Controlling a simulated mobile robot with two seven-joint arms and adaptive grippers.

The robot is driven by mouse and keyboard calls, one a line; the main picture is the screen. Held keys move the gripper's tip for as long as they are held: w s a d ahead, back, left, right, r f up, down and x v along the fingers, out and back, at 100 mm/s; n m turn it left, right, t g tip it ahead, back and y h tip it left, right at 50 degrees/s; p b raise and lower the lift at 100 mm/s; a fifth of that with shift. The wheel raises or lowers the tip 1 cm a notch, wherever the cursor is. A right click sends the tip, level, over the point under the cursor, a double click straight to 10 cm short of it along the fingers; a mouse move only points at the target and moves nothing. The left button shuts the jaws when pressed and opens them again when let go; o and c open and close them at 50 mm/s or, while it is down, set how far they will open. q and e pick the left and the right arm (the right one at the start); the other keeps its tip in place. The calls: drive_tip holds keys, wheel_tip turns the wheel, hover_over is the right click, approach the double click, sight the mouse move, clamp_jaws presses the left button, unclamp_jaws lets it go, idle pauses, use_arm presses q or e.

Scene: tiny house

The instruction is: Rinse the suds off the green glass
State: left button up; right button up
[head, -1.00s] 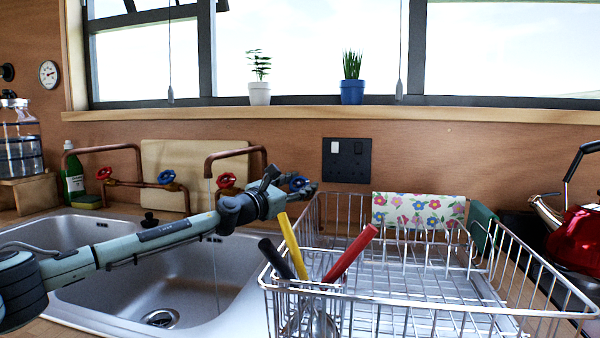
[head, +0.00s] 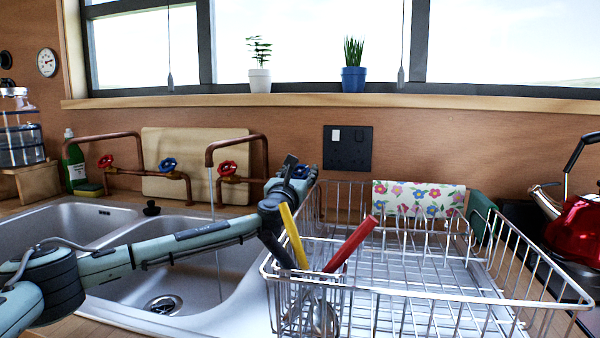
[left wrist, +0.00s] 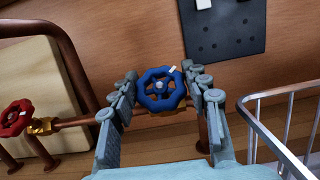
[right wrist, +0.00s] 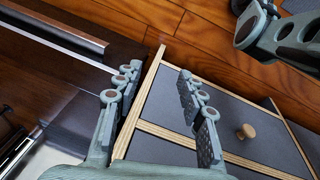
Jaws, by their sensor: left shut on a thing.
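My left gripper (head: 290,175) is at the right-hand blue tap handle behind the sink. In the left wrist view its fingers (left wrist: 160,100) are on both sides of the blue handle (left wrist: 161,89), shut on it. A thin water stream (head: 219,235) falls from the copper spout (head: 237,142) into the right basin of the steel sink (head: 185,275). No green glass can be made out in any view. My right gripper (right wrist: 160,105) is open and empty, low in front of grey drawers; it is outside the head view.
A wire dish rack (head: 420,300) with black, yellow and red-handled utensils stands right of the sink, close to my left arm. A red tap handle (head: 227,168) is left of my gripper. A red kettle (head: 575,232) stands far right. Grey drawers (right wrist: 205,110) are near my right gripper.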

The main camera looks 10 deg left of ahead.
use_arm(q)
drive_tip(key=o, duration=1.2)
